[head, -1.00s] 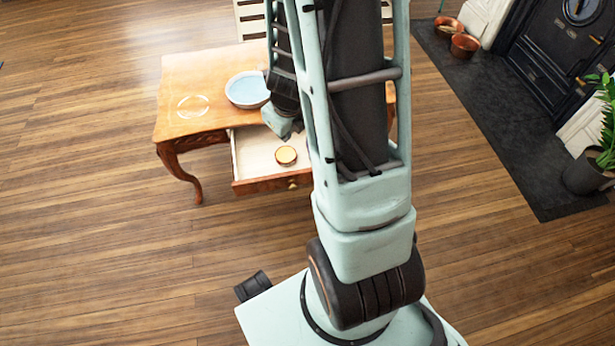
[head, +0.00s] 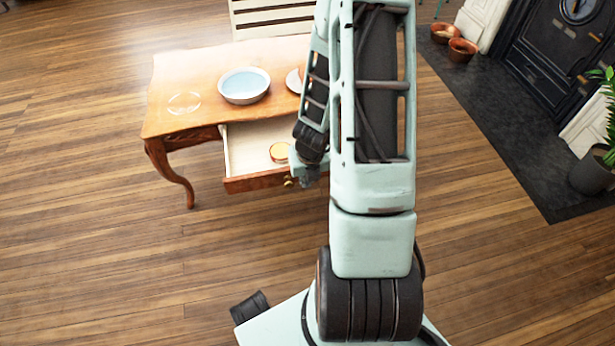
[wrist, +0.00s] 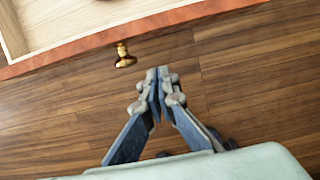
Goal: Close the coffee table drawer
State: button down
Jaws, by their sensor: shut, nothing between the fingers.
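The coffee table (head: 205,78) is wooden with curved legs. Its drawer (head: 256,184) stands open toward me, with a small round golden-topped item (head: 279,152) inside. A brass knob (head: 289,181) is on the drawer front. In the wrist view the drawer front edge (wrist: 75,50) runs across the upper left, with the knob (wrist: 124,56) sticking out over the floor. My gripper (wrist: 158,75) is shut and empty, below and right of the knob in that view, apart from it. In the head view my arm hides the drawer's right end and most of the gripper.
On the tabletop are a pale blue bowl (head: 244,86), a ring-shaped mark or glass item (head: 184,102) and a plate (head: 294,80) partly behind my arm. A slatted seat (head: 272,18) stands behind the table. Wooden floor in front of the drawer is clear.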

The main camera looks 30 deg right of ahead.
jog(key=shift+w+d+r, duration=0.1)
jog(key=shift+w+d, duration=0.2)
jog(key=shift+w, duration=0.65)
jog(key=shift+w+d+r, duration=0.1)
jog(key=shift+w+d, duration=0.15)
jog(key=shift+w, duration=0.7)
